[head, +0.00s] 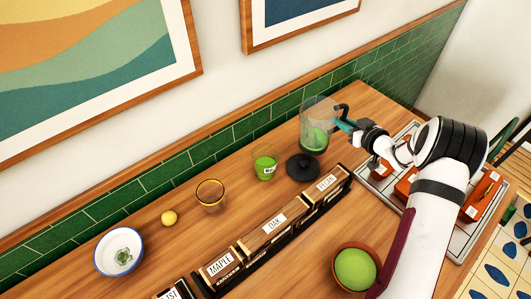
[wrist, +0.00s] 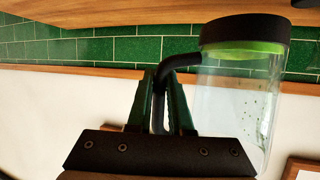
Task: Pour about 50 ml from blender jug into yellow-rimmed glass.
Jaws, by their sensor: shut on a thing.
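The clear blender jug (head: 318,113) with green liquid low inside is at the back of the counter, lifted beside a black round base or lid (head: 303,168). My gripper (head: 347,125) is shut on its black handle, to the right of the jug. In the wrist view, which is upside down, the fingers (wrist: 163,90) flank the handle, and the jug (wrist: 235,100) looks close to upright, its black collar toward the counter. The yellow-rimmed glass (head: 210,196) stands left of the jug and looks empty. A labelled glass of green liquid (head: 265,167) stands between them.
A row of dark labelled boxes (head: 270,228) runs in front of the glasses. A yellow ball (head: 169,218) and a blue-rimmed white bowl (head: 119,251) are at left. A terracotta bowl of green (head: 354,270) is in front. Green tiles (head: 240,150) back the counter.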

